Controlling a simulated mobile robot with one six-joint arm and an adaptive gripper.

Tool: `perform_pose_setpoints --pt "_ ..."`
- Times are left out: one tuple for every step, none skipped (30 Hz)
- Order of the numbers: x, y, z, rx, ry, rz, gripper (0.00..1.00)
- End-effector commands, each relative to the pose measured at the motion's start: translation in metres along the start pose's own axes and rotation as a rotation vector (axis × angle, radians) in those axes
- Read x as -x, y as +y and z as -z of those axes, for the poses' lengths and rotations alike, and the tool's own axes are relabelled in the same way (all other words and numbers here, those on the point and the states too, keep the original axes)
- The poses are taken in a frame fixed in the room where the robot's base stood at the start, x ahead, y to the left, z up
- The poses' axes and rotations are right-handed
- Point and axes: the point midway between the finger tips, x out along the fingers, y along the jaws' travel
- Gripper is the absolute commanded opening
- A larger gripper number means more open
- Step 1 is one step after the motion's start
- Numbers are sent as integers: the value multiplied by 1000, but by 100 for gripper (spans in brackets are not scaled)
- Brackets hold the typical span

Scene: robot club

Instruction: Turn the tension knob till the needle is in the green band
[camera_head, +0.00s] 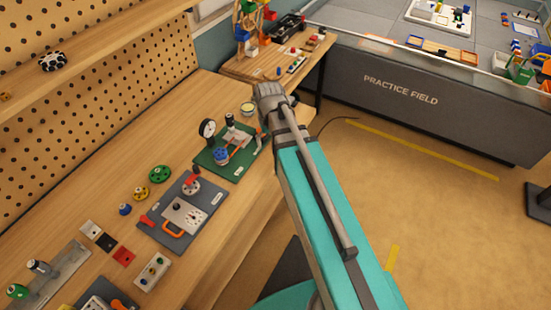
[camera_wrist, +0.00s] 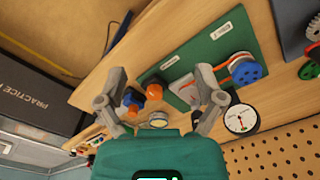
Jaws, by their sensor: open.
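A green board (camera_head: 236,168) lies on the wooden bench and carries a round white dial gauge (camera_head: 208,128), a blue wheel-like knob (camera_head: 222,155) and an orange-red band. Orange-and-black parts (camera_wrist: 155,91) show between my fingers. I cannot tell which knob sets the tension. My gripper (camera_wrist: 160,78) is open and empty above the bench near the board.
A grey board (camera_head: 205,193) with a red lever and an orange handle sits nearer on the bench, with a green wheel (camera_head: 159,174) beside it. A yellow-rimmed tin (camera_head: 247,109) stands beyond the green board. A pegboard (camera_head: 90,60) bounds the bench at left.

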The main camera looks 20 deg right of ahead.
Motion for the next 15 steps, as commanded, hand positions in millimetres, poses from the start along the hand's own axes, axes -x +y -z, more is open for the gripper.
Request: perform_pose_setpoints --pt "-2 -1 -11 -9 0 0 87" --pt "-2 -2 -15 -14 0 0 87" --pt "-3 -2 -21 -20 0 0 87" --pt "-4 -3 -25 -26 0 0 87" --pt "-4 -3 -29 -31 0 0 87" --pt "-5 -4 -35 -39 0 0 87" --pt "-5 -4 -39 -44 0 0 87" --pt "-6 -5 -42 -48 0 0 87" --pt "-6 -6 -47 -54 0 0 87" --pt "-6 -6 -50 -59 0 0 87" --pt "-7 -6 -54 -64 0 0 87" --pt "-7 -7 -57 -69 0 0 87" --pt "-8 -7 -60 -72 0 0 87" --pt "-8 -7 -62 -75 0 0 87" --pt "-8 -8 -65 -79 0 0 87"
